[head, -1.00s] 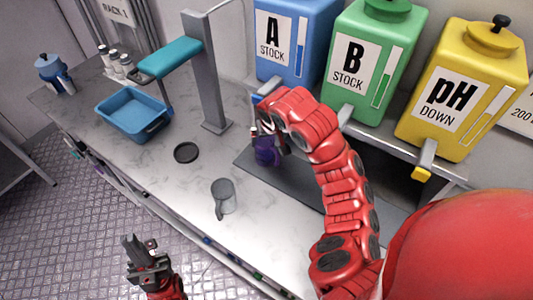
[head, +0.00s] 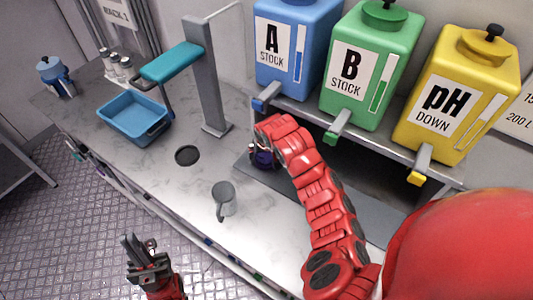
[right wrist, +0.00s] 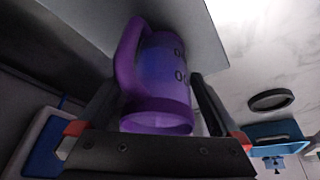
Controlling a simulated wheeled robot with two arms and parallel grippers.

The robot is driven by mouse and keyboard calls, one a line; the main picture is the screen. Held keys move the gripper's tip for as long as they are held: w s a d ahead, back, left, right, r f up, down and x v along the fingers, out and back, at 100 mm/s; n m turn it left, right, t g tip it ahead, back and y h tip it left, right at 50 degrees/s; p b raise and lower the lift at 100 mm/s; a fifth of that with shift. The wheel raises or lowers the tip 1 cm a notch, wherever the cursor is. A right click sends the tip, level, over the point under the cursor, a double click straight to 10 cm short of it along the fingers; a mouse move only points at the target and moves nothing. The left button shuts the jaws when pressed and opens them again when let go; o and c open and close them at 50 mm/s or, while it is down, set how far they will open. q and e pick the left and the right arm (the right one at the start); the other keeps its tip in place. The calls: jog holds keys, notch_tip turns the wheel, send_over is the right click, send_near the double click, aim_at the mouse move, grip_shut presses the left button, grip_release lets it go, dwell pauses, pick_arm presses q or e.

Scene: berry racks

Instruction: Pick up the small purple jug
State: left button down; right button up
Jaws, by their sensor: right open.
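The small purple jug (head: 264,160) stands on the dark slab under the stock tanks in the head view, partly hidden by my right gripper (head: 262,149). In the right wrist view the jug (right wrist: 165,85) fills the middle, with its handle on the left side. The fingers of my right gripper (right wrist: 156,82) lie either side of the jug, open, with a visible gap at the right finger. Whether the left finger touches the handle is unclear. My left gripper (head: 139,244) is open and empty, low at the front of the bench.
A grey jug (head: 224,198) and a black disc (head: 187,155) are on the bench left of my right arm. Tank taps, including a green one (head: 337,133), overhang the slab.

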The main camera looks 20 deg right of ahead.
jog(key=shift+c, duration=0.2)
jog(key=c, duration=1.5)
jog(key=shift+o, duration=0.2)
jog(key=shift+r, duration=0.15)
